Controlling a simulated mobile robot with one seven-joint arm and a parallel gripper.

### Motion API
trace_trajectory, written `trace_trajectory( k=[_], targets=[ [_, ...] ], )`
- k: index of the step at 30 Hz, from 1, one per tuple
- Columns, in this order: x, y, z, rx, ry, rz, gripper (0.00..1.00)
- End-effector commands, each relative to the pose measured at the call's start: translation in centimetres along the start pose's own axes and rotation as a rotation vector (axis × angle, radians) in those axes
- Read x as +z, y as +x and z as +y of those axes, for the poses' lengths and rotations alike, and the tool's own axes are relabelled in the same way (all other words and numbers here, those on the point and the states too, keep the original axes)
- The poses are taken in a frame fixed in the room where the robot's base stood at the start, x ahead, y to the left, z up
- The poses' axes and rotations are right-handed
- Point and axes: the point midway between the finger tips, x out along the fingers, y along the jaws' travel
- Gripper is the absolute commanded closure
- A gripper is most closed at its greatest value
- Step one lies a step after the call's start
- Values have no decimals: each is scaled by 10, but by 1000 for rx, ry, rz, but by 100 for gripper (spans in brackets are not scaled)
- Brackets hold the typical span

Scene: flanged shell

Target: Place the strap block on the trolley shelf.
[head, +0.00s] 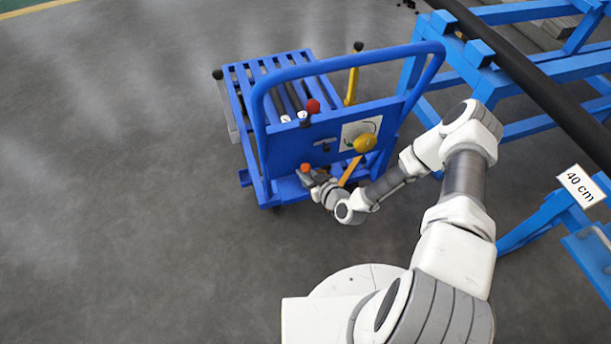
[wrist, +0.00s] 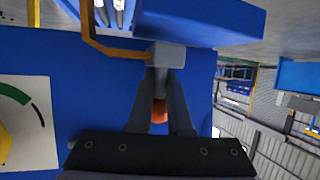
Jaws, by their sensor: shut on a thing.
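The blue trolley (head: 261,140) stands ahead of my base, with a slatted shelf (head: 262,68) on top and a low blue deck (head: 288,188). My gripper (head: 308,178) is low in front of the trolley's near panel, above the deck edge. In the wrist view my gripper (wrist: 165,78) is shut on a small light-grey block (wrist: 167,55), which I take as the strap block. A yellow strip (wrist: 118,50) runs to its left side; I cannot tell if it is attached. An orange piece (wrist: 160,111) shows between the fingers. The block's underside is hidden.
A red knob (head: 313,106), a yellow knob (head: 365,143) and a yellow lever (head: 352,85) stick out around the trolley panel. A blue frame (head: 470,65) carrying a dark pipe (head: 545,90) stands at right. The floor (head: 110,200) at left is clear.

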Motion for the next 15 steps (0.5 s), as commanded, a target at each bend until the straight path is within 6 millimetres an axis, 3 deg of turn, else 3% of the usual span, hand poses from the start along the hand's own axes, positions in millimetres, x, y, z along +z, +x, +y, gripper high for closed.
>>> trace_trajectory(
  k=[2,13,14,15],
  targets=[
    [10,4,0,1,1,1,100],
    [14,6,0,1,-1,2,100],
    [13,5,0,1,-1,1,80],
    [12,5,0,1,-1,1,72]
  ],
)
